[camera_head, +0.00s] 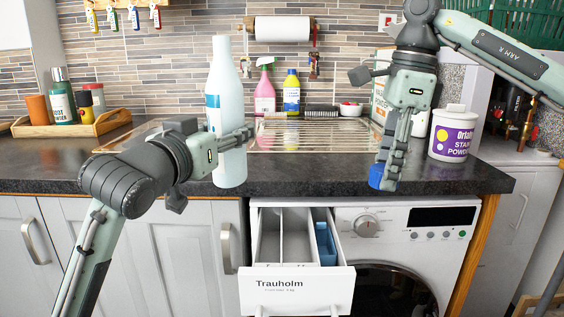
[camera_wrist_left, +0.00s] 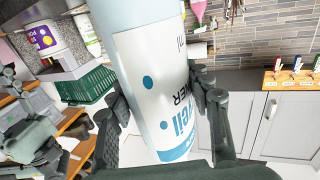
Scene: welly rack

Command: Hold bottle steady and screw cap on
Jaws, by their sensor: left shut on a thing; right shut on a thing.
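A tall pale blue-white bottle (camera_head: 226,90) stands roughly upright in the head view, at the counter's front edge. Its top looks open, with no cap on it. My left gripper (camera_head: 236,140) is shut around the bottle's body. The left wrist view shows the bottle (camera_wrist_left: 155,70) between both fingers, its label facing the camera. A blue cap (camera_head: 377,176) is at the fingertips of my right gripper (camera_head: 384,170), which points down near the counter's front edge, right of the bottle. The right gripper is shut on the cap. The cap is well apart from the bottle.
An open washing machine drawer (camera_head: 300,280) juts out below the counter. A white stain powder tub (camera_head: 452,135) stands right of my right gripper. Pink (camera_head: 264,92) and yellow (camera_head: 291,93) bottles stand behind the sink. A wooden tray (camera_head: 75,128) with containers is at left.

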